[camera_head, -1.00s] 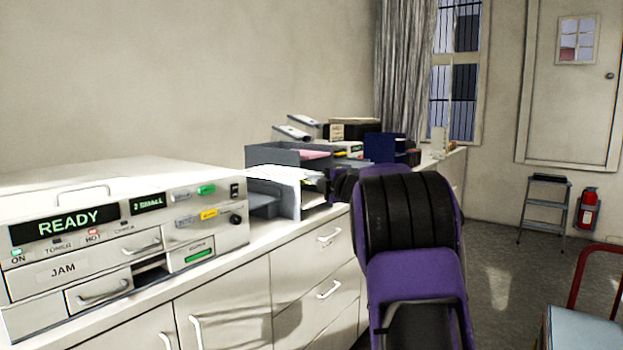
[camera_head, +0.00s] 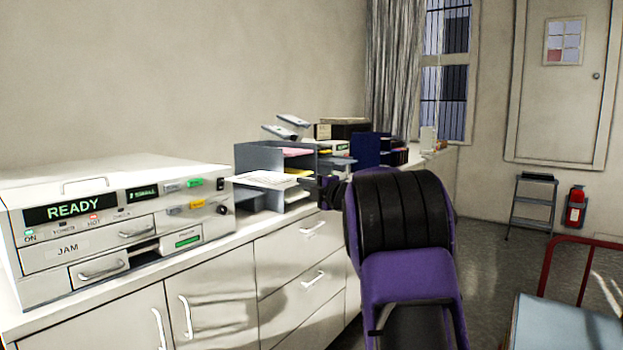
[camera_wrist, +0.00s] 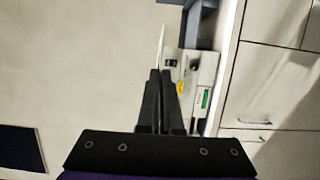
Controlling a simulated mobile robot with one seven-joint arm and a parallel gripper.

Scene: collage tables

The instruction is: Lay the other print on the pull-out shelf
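A white print (camera_head: 268,179) with faint dark marks is held out nearly flat in front of the grey letter tray. My gripper (camera_head: 322,187) is at its right end, partly hidden behind my purple arm. In the wrist view the fingers (camera_wrist: 161,76) are close together, with the print (camera_wrist: 161,45) seen as a thin, edge-on white strip beyond the tips. I cannot pick out a pull-out shelf for certain in either view.
The grey letter tray (camera_head: 262,157) with coloured papers stands on the white counter (camera_head: 150,278). The "READY" copier (camera_head: 75,235) is left of it; it also shows in the wrist view (camera_wrist: 196,70). Dark blue binders (camera_head: 371,150) stand behind. A red-handled cart (camera_head: 565,325) is at the right.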

